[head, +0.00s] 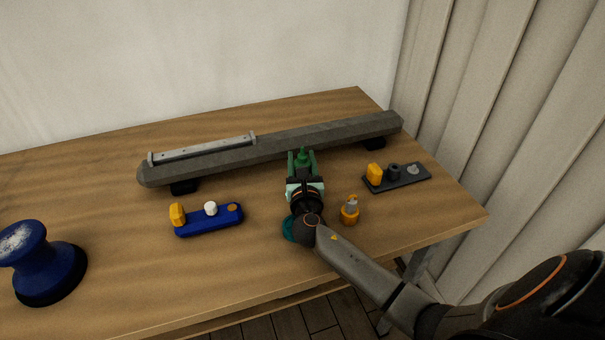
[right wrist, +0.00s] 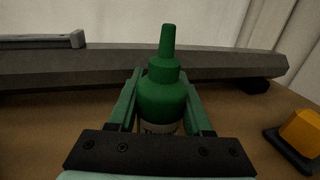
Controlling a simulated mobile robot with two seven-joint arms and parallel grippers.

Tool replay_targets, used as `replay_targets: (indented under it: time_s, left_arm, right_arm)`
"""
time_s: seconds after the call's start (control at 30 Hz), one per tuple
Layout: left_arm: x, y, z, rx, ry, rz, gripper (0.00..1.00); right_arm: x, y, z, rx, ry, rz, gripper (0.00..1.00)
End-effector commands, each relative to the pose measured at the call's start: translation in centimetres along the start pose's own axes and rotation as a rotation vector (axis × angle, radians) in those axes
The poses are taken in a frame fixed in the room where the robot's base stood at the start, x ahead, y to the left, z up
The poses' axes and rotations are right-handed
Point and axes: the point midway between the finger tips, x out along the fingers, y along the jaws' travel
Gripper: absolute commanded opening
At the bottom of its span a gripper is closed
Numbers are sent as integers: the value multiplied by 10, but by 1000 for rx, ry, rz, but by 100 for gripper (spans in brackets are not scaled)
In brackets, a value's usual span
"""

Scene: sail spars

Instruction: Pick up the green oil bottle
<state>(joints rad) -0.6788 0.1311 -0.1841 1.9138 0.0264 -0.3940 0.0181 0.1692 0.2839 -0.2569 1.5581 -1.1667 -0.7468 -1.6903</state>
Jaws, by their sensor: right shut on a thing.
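The green oil bottle (head: 302,157) stands upright in front of the long grey spar, with its narrow nozzle pointing up. It fills the middle of the right wrist view (right wrist: 164,98), where its lower part is hidden by my gripper's body. My right gripper (head: 301,164) has a finger on each side of the bottle and is shut on it. Its fingers also show in the right wrist view (right wrist: 162,108). I cannot tell whether the bottle's base touches the table. My left gripper is not in view.
The grey spar (head: 330,133) lies on supports behind the bottle. A blue tray (head: 217,222) with small parts is left, a dark tray (head: 410,181) right. An orange-yellow item (head: 349,213) stands close beside my right wrist. A blue spool-shaped object (head: 40,265) stands at the left.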

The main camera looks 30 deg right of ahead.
Motion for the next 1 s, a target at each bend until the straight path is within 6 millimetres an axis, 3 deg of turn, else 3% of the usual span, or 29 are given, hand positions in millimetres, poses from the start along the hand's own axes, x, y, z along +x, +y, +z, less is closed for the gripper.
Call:
replay_targets:
  time_s: [0.03, 0.33, 0.77, 1.0]
  left_arm:
    - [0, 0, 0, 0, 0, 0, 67]
    - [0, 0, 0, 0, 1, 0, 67]
    - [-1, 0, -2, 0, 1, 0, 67]
    - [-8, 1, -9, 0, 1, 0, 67]
  right_arm:
    - [0, 0, 0, 0, 0, 0, 32]
    - [0, 0, 0, 0, 1, 0, 0]
    - [0, 0, 6, 0, -1, 0, 0]
    - [-1, 0, 38, 3, -4, 1, 0]
